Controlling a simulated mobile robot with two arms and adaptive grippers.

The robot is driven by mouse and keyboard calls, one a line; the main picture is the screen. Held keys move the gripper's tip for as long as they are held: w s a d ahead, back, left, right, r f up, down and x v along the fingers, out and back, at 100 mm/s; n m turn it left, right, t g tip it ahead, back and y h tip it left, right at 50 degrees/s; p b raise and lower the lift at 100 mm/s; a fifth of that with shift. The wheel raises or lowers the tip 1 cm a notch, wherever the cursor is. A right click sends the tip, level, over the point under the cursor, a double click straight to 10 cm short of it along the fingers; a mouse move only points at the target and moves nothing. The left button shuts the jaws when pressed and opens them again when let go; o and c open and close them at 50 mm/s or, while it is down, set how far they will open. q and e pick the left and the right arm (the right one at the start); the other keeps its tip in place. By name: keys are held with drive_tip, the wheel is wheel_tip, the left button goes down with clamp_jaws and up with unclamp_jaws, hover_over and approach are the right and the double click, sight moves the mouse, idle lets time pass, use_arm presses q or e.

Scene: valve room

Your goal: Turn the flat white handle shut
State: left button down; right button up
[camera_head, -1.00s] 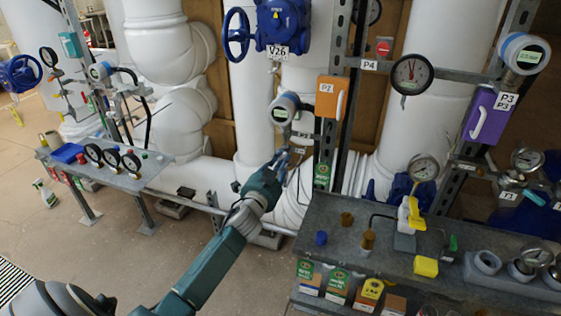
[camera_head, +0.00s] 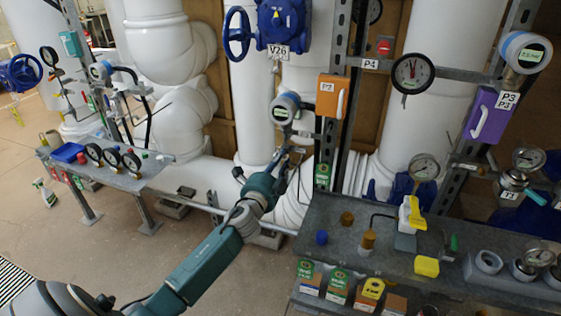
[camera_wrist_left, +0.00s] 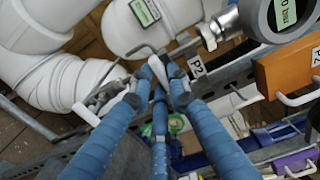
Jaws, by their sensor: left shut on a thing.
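My left gripper (camera_head: 284,158) reaches in from the left to the thin pipework under the P2 gauge (camera_head: 284,108). In the left wrist view its blue fingers (camera_wrist_left: 158,84) are closed together at the tips. A small piece of the flat white handle (camera_wrist_left: 157,67) shows between the fingertips, and the gripper is shut on it. The fingers hide most of the handle. A metal valve fitting (camera_wrist_left: 208,37) sits just beyond the fingertips, beside the gauge. In the head view the handle is too small and covered to make out. My right gripper is not in view.
An orange P2 box (camera_head: 332,97) is fixed to the post right of the gripper. A grey bench (camera_head: 330,215) with bottles and gauges stands at the lower right. Large white pipes (camera_head: 259,90) stand behind. The floor (camera_head: 130,240) at left is open.

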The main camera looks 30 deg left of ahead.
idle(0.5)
use_arm(q)
drive_tip(key=c, duration=1.7)
unclamp_jaws()
drive_tip(key=shift+o, duration=0.2)
drive_tip(key=v, duration=1.2)
drive_tip(key=shift+f, duration=0.15)
